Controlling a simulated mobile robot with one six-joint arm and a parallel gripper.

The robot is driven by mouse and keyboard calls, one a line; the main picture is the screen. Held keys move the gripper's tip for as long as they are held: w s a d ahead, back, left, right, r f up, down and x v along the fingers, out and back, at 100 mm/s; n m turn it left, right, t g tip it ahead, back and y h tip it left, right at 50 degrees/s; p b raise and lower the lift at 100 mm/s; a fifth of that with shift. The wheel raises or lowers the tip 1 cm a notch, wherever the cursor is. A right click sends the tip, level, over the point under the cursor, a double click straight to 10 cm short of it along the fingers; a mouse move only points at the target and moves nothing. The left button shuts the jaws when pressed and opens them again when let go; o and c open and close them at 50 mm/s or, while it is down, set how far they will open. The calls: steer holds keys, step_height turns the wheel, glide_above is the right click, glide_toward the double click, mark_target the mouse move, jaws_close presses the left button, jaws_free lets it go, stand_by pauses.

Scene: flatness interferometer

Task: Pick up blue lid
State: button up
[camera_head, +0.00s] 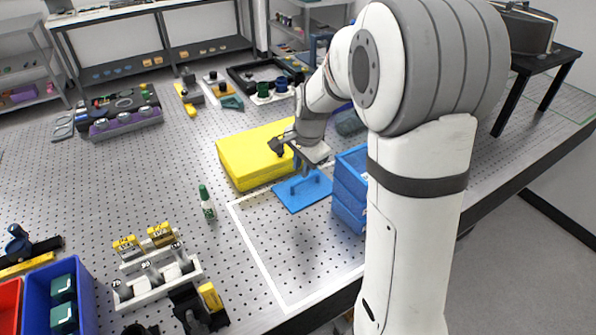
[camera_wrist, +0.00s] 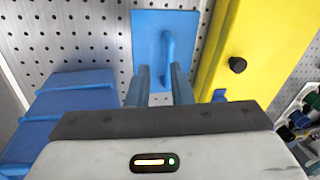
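The blue lid (camera_head: 313,192) is a flat plate lying on the perforated table, with a raised bar handle (camera_wrist: 169,48) on top. It also shows in the wrist view (camera_wrist: 145,40). My gripper (camera_head: 302,168) is just above the lid, pointing down at it. In the wrist view my gripper's two fingers (camera_wrist: 159,75) are spread apart with nothing held between them. The handle's near end lies close to the gap between the fingertips, nearer the right finger. I cannot tell the exact height between fingertips and handle.
A yellow box (camera_head: 240,165) sits close beside the lid on the left. Blue bins (camera_head: 350,190) stand close on the right, partly behind my arm. A green-capped bottle (camera_head: 207,205) and a white rack (camera_head: 155,280) are further left. A white-outlined table area (camera_head: 290,250) in front is clear.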

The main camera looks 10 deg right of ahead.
mark_target(299, 181)
steer(key=shift+m, duration=0.8)
steer(key=x, duration=0.3)
steer(key=w+p+x, duration=0.1)
steer(key=x, duration=0.3)
steer(key=w+d+p+x, duration=0.1)
steer(key=x, duration=0.3)
steer(key=shift+r, duration=0.25)
jaws_close()
